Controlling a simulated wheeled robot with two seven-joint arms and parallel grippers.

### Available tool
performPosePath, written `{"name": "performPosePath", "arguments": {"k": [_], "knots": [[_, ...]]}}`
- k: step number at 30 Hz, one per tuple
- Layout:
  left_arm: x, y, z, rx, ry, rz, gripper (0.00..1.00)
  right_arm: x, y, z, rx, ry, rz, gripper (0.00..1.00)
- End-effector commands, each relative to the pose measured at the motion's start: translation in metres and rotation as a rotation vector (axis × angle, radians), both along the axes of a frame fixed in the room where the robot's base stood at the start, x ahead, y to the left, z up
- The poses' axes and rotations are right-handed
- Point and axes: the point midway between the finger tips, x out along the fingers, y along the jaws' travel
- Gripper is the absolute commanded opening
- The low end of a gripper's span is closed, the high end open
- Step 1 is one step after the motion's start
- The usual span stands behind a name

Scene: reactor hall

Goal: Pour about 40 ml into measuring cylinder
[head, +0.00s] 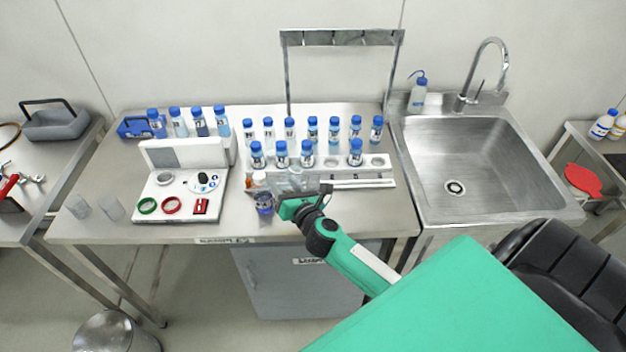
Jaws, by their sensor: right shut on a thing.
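My right gripper (284,208) reaches over the front of the middle steel table and points left. It is shut on a small clear vessel with dark blue in it (264,204), seen at its fingertips; the grip itself is partly hidden. Clear, see-through ware (292,180) stands just behind the gripper, its shape hard to make out. I cannot tell which piece is the measuring cylinder. My left gripper is not in view.
Several blue-capped bottles (282,154) stand in a white rack (376,182) behind the gripper. A sink (480,165) is at right. A small white-capped bottle (259,179) stands close by.

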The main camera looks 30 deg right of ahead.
Motion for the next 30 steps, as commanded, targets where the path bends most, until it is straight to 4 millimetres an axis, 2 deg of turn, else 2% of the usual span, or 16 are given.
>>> {"name": "performPosePath", "arguments": {"k": [1, 3, 6, 15, 30], "knots": [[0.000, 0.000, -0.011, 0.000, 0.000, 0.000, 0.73, 0.000, 0.000, -0.012, -0.021, -0.002, 0.000, 0.23], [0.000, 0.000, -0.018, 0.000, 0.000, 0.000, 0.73, 0.000, 0.001, -0.020, -0.055, -0.003, 0.000, 0.23], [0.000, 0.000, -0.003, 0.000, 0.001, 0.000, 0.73, 0.000, 0.002, -0.005, -0.156, -0.010, 0.000, 0.23], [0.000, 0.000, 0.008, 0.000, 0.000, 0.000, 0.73, 0.000, 0.005, 0.006, -0.366, -0.023, 0.000, 0.23], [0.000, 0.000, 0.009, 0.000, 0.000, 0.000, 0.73, 0.000, 0.005, 0.007, -0.405, -0.026, 0.000, 0.23]]}}
